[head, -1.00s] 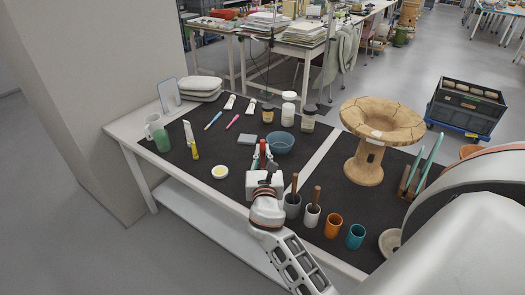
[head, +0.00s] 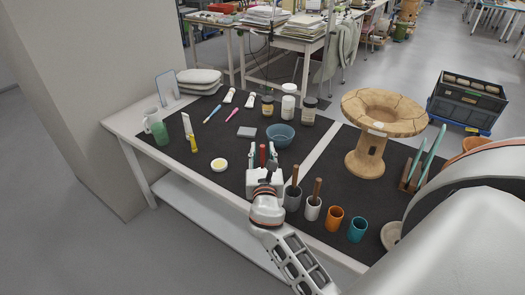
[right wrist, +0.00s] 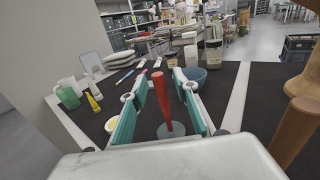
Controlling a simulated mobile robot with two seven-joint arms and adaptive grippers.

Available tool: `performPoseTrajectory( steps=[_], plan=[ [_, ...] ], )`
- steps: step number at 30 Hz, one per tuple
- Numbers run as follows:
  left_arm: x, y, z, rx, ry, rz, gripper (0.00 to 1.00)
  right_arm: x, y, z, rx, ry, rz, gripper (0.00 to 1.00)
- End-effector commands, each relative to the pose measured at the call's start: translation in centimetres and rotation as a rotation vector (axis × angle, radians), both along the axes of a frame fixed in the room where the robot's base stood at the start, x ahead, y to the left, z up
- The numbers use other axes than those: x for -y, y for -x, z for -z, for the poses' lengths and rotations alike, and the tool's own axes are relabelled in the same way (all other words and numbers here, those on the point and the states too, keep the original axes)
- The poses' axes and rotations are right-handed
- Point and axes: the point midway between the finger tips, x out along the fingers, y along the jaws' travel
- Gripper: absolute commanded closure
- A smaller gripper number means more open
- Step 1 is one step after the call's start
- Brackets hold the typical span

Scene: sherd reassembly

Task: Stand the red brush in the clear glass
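The red brush (right wrist: 161,100) stands nearly upright, leaning slightly, between the fingers of my right gripper (right wrist: 158,88). The teal finger pads are spread, with a gap on each side of it. Its lower end meets a pale round disc (right wrist: 178,131), which may be the base of the clear glass; I cannot make out glass walls. In the head view the red brush (head: 262,154) shows between the fingers of the right gripper (head: 262,152), above the dark mat near the front edge. My left gripper is not in view.
A blue bowl (head: 280,136) is just behind the gripper. Grey (head: 292,198) and white (head: 312,209) cups with brown handles, an orange cup (head: 334,218) and a teal cup (head: 357,230) stand to the right. A small yellow-filled dish (head: 219,165) lies left.

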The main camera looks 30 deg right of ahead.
Motion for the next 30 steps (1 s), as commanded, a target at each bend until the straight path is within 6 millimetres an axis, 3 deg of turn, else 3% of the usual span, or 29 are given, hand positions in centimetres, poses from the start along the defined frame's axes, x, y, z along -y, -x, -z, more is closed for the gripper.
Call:
performPoseTrajectory(
  steps=[11, 24, 30],
  plan=[
    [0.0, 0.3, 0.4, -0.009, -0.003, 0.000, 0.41, -0.5, 0.7, 0.1, -0.002, 0.000, -0.001, 0.71],
    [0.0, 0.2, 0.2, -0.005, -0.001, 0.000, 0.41, -4.7, 7.7, 0.1, -0.003, -0.001, 0.000, 0.71],
    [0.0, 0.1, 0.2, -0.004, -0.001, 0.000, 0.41, -5.9, 9.7, 0.1, -0.002, 0.000, 0.000, 0.71]
  ],
)
